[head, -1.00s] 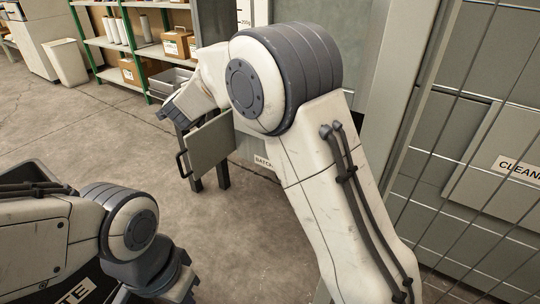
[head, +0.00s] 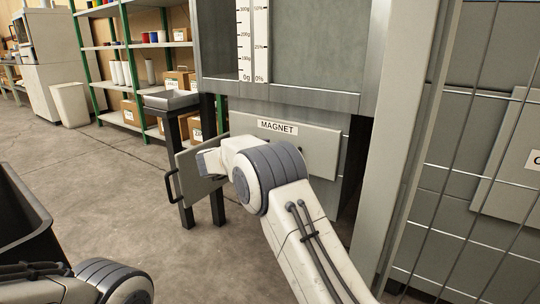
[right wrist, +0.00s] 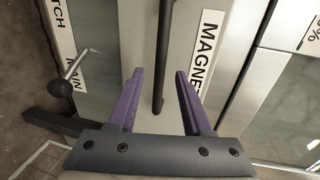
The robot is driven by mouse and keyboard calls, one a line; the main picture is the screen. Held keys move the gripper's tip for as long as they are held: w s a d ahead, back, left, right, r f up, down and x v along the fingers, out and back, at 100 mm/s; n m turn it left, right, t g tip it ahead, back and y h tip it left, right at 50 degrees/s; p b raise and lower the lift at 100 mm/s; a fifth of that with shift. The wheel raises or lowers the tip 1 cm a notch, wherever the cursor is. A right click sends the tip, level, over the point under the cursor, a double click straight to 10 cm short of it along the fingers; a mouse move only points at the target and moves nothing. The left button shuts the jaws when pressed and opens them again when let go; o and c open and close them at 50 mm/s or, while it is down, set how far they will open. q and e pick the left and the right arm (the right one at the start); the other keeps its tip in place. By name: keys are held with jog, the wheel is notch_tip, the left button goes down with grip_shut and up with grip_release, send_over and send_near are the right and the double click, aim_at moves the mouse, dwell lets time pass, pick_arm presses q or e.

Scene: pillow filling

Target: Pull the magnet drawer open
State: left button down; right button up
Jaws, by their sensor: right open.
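The magnet drawer (head: 318,150) is a flat grey front with a white MAGNET label, below the grey cabinet window in the head view. My right arm covers part of it. In the right wrist view the magnet drawer (right wrist: 222,85) shows with its label and a dark bar handle (right wrist: 160,58). My right gripper (right wrist: 160,72) is open, with its purple fingers on either side of the bar. Gaps show between bar and fingers. The drawer looks shut, though my arm hides part of its edge. My left gripper is out of view; only its arm shows at bottom left.
A grey panel with a dark handle (head: 172,185) juts out left of my right arm. A MAIN label (right wrist: 70,65) and a metal lever (right wrist: 75,63) are near the right gripper. A dark bin (head: 20,225) stands at left. Wire mesh is at right; floor between is open.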

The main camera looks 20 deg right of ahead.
jog(key=b+x, duration=0.1)
jog(key=x, duration=0.3)
jog(key=shift+w+d, duration=0.25)
jog(key=shift+d, duration=0.05)
grip_shut()
dwell(1.2)
